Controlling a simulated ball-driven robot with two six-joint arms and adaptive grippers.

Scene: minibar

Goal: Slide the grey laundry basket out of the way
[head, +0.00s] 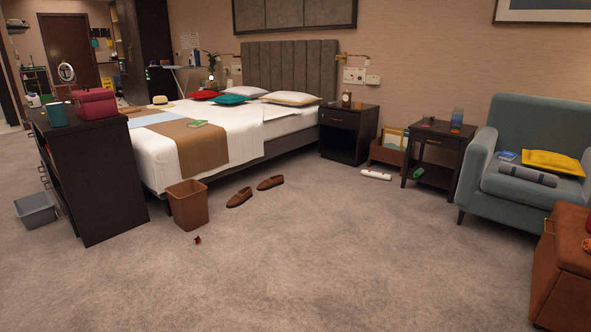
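A grey basket (36,210) stands upright on the carpet at the far left of the head view. It is an open-topped tub and looks empty. It is close beside the dark dresser (105,190), on the dresser's left side; I cannot tell if they touch. Neither of my grippers shows in the head view.
A brown waste bin (188,206) stands right of the dresser, by the bed (205,150). A small red scrap (197,240) and brown shoes (240,197) lie on the floor. A teal armchair (525,150) and brown ottoman (560,270) are at right. The front carpet is clear.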

